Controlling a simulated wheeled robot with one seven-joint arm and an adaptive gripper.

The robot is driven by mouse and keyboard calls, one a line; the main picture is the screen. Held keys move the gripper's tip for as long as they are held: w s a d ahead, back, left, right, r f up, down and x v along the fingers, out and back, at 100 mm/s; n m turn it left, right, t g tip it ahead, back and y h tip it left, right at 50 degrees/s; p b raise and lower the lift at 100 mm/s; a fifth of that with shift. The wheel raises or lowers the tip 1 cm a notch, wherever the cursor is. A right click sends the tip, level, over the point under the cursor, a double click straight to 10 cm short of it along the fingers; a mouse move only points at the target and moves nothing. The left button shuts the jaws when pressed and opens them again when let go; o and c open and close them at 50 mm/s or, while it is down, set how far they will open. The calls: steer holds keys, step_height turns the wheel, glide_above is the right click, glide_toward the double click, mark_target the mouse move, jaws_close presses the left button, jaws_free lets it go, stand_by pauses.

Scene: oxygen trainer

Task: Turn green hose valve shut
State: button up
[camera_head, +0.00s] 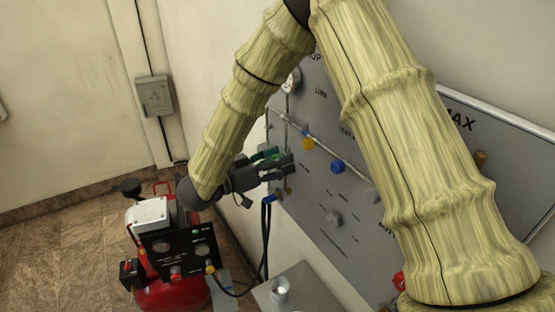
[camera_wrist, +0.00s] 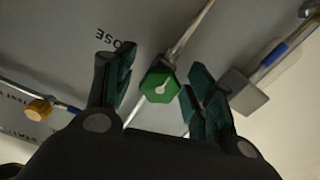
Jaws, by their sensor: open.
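The green hose valve (camera_wrist: 160,86) shows in the wrist view as a green hexagonal knob with a pale mark on its face. My gripper (camera_wrist: 164,68) is open, with one dark green-padded finger to the left of the knob and the other to the right. Gaps show between the knob and both fingers. In the head view my gripper (camera_head: 281,160) is at the panel's left part. There I cannot tell the green knob from the green finger pads.
The grey panel (camera_head: 318,190) carries a yellow knob (camera_head: 308,143), a blue knob (camera_head: 337,166) and a grey knob (camera_head: 333,218). In the wrist view an orange knob (camera_wrist: 39,109) is left and a grey block (camera_wrist: 243,95) right. A red compressor (camera_head: 172,293) stands below my arm.

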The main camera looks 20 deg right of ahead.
steer(key=c, duration=1)
steer(key=shift+f+m+b, duration=0.2)
steer(key=shift+m+b, duration=0.5)
steer(key=shift+b, duration=0.4)
steer(key=shift+r+m+b, duration=0.2)
steer(key=shift+m+b, duration=0.55)
steer(key=shift+m, duration=0.15)
steer(key=o, duration=1)
steer(key=v, duration=1.2)
